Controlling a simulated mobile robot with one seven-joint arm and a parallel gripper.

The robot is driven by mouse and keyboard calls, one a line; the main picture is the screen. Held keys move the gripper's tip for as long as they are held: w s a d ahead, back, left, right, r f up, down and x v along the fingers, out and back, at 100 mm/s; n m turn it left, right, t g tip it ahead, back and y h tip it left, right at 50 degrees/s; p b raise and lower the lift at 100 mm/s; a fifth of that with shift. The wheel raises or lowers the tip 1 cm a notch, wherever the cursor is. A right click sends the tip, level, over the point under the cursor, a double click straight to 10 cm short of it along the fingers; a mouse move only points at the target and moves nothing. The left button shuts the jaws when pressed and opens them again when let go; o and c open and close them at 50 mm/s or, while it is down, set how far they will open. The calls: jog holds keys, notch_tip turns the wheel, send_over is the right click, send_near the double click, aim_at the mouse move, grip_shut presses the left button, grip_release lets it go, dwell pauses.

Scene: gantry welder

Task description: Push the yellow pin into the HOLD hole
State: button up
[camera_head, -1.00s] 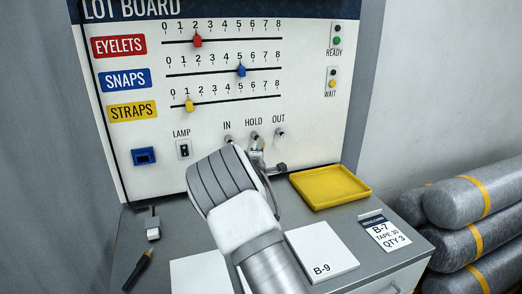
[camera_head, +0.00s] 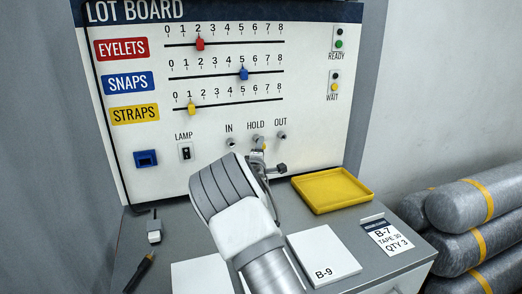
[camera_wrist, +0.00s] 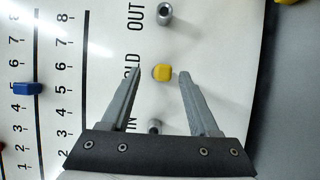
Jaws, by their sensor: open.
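The yellow pin (camera_wrist: 162,72) is at the HOLD place on the white board, between the grey IN socket (camera_wrist: 155,127) and OUT socket (camera_wrist: 166,14) in the wrist view. Its yellow end faces my wrist camera; how deep it sits cannot be told. In the head view, a small bit of yellow shows at the HOLD socket (camera_head: 257,138) above my gripper (camera_head: 265,156). In the wrist view my gripper (camera_wrist: 160,73) is open, one finger on each side of the pin, with gaps between. The fingers do not appear to touch it.
The board carries red (camera_head: 200,43), blue (camera_head: 243,73) and yellow (camera_head: 192,108) sliders and a lamp switch (camera_head: 186,152). A yellow tray (camera_head: 332,190) and a B-9 card (camera_head: 322,257) lie on the bench to the right of my arm.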

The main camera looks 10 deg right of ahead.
jog(key=b+v, duration=0.2)
jog(key=v, duration=1.5)
jog(key=s+d+r+m+g+y, duration=0.1)
jog(key=s+m+g, duration=0.3)
jog(key=s, duration=0.9)
jog(key=s+d+r+m+g+y, duration=0.2)
jog(key=s+m, duration=0.4)
jog(key=s, duration=0.6)
jog(key=s+d+r+m+g+y, duration=0.1)
jog(key=s+d+m+g, duration=0.2)
jog(key=s, duration=1)
jog(key=m+g, duration=0.2)
jog(key=shift+s+d+r+g+y, duration=0.2)
jog(key=shift+s+r+g+y, duration=0.1)
jog(key=shift+s+g, duration=0.1)
jog(key=shift+c, duration=0.3)
